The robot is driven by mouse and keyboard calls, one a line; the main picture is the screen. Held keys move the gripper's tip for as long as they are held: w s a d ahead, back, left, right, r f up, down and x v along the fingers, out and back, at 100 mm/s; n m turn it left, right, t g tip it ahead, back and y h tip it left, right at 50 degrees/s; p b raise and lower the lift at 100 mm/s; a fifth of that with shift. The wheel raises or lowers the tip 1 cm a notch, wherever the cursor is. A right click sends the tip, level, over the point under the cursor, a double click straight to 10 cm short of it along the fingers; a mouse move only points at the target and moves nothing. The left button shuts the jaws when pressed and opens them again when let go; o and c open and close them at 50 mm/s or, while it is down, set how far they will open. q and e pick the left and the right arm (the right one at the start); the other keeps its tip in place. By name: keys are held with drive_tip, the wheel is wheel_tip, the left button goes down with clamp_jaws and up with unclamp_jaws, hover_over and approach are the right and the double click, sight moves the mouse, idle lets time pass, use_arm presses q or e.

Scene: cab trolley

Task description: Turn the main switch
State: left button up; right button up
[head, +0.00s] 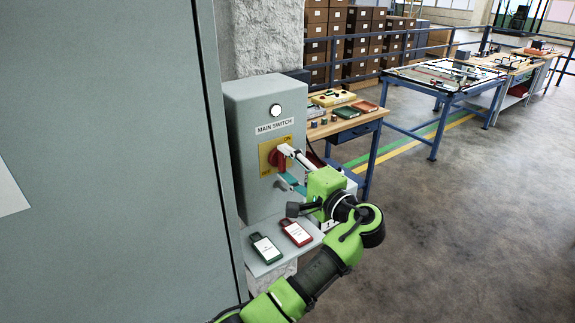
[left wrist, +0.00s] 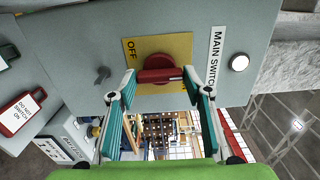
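The main switch is a red rotary knob (head: 277,160) on a yellow plate (head: 264,158) marked ON and OFF. It is fixed to a grey box (head: 250,120) labelled MAIN SWITCH. In the left wrist view the knob (left wrist: 160,68) is ahead of my left gripper (left wrist: 160,84). Its raised handle lies crosswise in that picture. The gripper is open, with one fingertip on either side of the handle; contact cannot be told. In the head view my left gripper (head: 286,166) is at the knob and partly hides it. My right gripper is not in view.
A round white lamp (head: 275,111) is above the label. A green padlock tag (head: 265,249) and a red one (head: 296,233) lie on the shelf below the box. A grey cabinet (head: 110,150) fills the left. A wooden-topped bench (head: 347,124) stands behind; the floor at right is clear.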

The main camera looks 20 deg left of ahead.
use_arm(q)
drive_tip(key=o, duration=0.3)
drive_tip(key=shift+o, duration=0.2)
drive_tip(key=shift+d, duration=0.1)
drive_tip(key=v, duration=0.7)
drive_tip(key=shift+d, duration=0.2)
drive_tip(key=shift+s, duration=0.1)
